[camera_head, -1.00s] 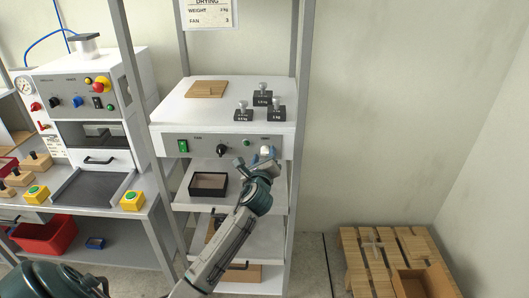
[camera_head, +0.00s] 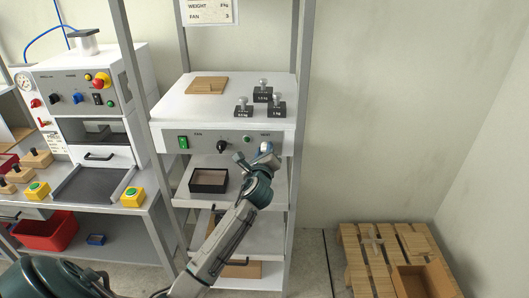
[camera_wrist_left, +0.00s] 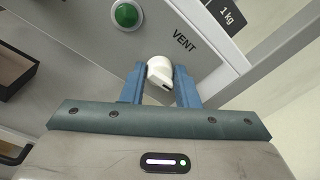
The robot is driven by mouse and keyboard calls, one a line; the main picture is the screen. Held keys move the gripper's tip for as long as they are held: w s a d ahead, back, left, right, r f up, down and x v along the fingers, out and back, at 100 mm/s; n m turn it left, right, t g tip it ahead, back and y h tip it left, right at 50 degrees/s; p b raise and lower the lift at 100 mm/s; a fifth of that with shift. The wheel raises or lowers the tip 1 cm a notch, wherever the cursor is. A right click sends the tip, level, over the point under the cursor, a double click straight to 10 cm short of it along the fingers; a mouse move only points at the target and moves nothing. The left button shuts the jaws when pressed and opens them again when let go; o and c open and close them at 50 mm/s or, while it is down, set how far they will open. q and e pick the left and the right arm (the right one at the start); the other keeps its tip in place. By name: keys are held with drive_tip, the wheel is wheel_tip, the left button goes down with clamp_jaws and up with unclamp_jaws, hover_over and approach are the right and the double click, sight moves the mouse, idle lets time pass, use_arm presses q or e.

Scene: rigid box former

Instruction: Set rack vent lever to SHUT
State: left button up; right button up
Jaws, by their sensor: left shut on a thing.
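The vent lever (camera_wrist_left: 160,70) is a white knob with a dark slot mark, on the grey front panel of the rack's drying unit, beside the word VENT. In the left wrist view my left gripper (camera_wrist_left: 160,84) has its two blue fingers on either side of the knob, shut on it. In the head view my left gripper (camera_head: 264,151) is at the right end of the panel (camera_head: 215,137) and largely hides the knob. I cannot read a SHUT mark. My right gripper is in neither view.
On the panel are a green switch (camera_head: 183,142), a black fan knob (camera_head: 222,146) and a green button (camera_wrist_left: 127,15). Several black weights stand on top beside a wooden board (camera_head: 206,85). An open black box (camera_head: 208,180) sits on the shelf below.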

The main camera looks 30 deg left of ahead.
use_arm(q)
drive_tip(key=n+b, duration=0.4)
drive_tip(key=n, duration=0.2)
drive_tip(key=n+b, duration=0.4)
drive_tip(key=n, duration=0.2)
drive_tip(key=n+y+b, duration=0.1)
drive_tip(key=n+b, duration=0.3)
drive_tip(key=n, duration=0.2)
drive_tip(key=shift+f, duration=0.4)
drive_tip(key=shift+y, duration=0.3)
drive_tip(key=o, duration=0.8)
drive_tip(key=shift+o, duration=0.7)
drive_tip(key=shift+r, duration=0.15)
drive_tip(key=shift+d, duration=0.1)
